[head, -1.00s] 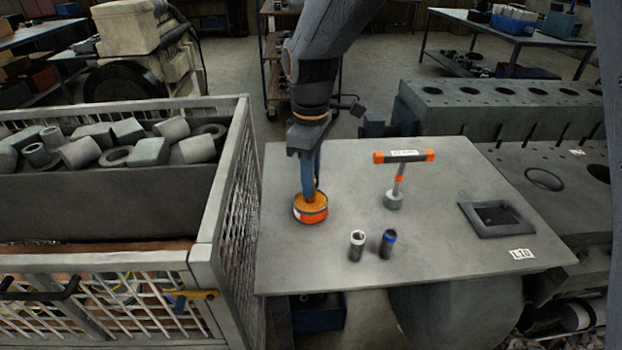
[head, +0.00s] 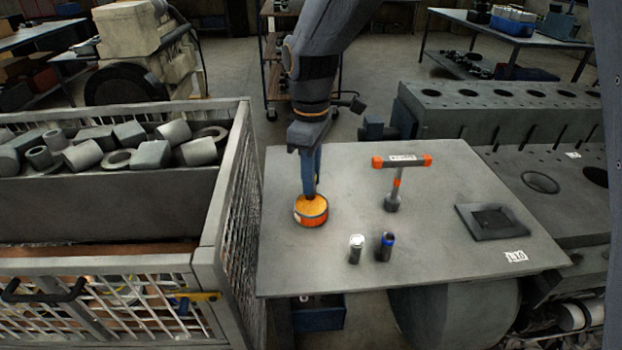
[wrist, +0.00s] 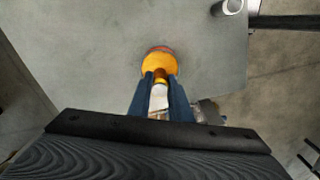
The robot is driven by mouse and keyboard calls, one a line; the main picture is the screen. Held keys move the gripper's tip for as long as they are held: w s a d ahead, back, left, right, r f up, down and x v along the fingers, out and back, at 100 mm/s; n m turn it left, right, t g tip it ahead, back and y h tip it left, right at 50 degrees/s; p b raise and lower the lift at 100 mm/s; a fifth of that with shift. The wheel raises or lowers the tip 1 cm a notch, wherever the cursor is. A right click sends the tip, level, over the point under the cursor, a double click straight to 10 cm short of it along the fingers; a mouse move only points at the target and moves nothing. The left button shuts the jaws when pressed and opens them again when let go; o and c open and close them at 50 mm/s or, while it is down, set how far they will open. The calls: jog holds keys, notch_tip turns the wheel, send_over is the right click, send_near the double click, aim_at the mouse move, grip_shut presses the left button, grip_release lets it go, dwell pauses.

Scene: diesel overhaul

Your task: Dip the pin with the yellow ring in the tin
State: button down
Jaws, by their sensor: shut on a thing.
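My gripper (head: 311,193) points down over the orange tin (head: 311,216) on the left part of the grey table. In the wrist view its blue fingers (wrist: 161,84) are shut on a pale pin (wrist: 159,98) with a yellow ring at its far end. The pin's end is at the yellow-orange contents of the tin (wrist: 158,62); how deep it sits I cannot tell. In the head view the fingers mostly hide the pin.
A plain pin (head: 356,248) and a blue-ringed pin (head: 385,246) stand near the table's front edge. A mesh crate (head: 228,200) borders the table's left.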

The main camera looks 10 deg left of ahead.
jog(key=shift+r+p, duration=1.7)
jog(key=shift+r, duration=0.75)
